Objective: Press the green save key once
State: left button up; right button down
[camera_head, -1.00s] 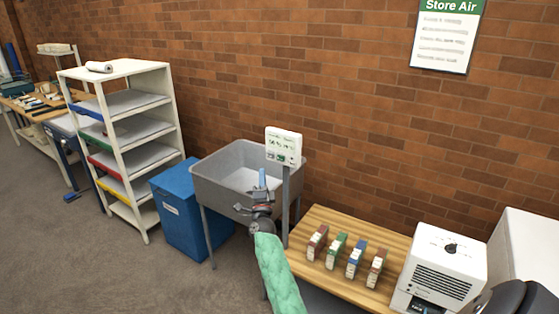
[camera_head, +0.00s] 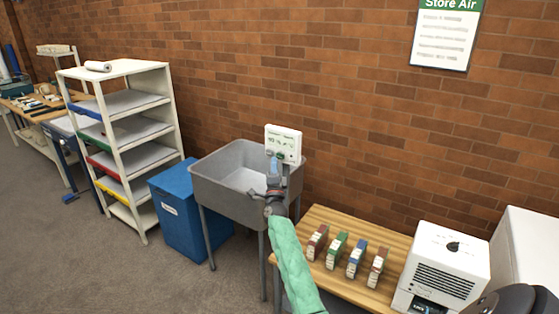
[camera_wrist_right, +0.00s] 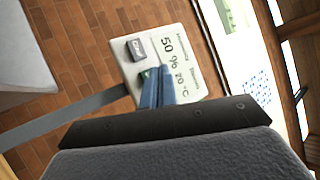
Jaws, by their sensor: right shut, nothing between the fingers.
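A white display panel (camera_head: 283,137) stands on a post by the grey sink. In the right wrist view the panel (camera_wrist_right: 185,62) shows turned sideways and reads 50 % and 20 °C. It has a grey key (camera_wrist_right: 137,48) and, beside it, a green key (camera_wrist_right: 146,75) partly covered by my fingers. My right gripper (camera_head: 274,164) is shut and empty, its blue fingertips in front of the lower part of the panel. In the wrist view the right fingertips (camera_wrist_right: 157,82) overlap the green key's edge; I cannot tell whether they touch it. My left gripper is not in view.
The grey sink (camera_head: 208,185) is left of the panel, with a blue bin (camera_head: 182,218) and white shelves (camera_head: 128,70) farther left. A wooden bench (camera_head: 330,222) with several small coloured boxes and a white machine (camera_head: 447,262) are to the right.

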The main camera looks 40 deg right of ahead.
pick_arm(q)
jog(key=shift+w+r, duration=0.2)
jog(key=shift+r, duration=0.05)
pick_arm(e)
jog(key=shift+w+d, duration=0.15)
jog(key=shift+d, duration=0.2)
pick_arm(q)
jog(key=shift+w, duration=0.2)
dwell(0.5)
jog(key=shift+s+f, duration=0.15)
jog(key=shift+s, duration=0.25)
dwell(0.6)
pick_arm(e)
jog(key=shift+d, duration=0.2)
pick_arm(q)
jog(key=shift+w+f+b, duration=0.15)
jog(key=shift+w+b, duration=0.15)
jog(key=shift+b, duration=0.05)
pick_arm(e)
jog(key=shift+w+d+r, duration=0.1)
jog(key=shift+w+d, duration=0.05)
jog(key=shift+d, duration=0.1)
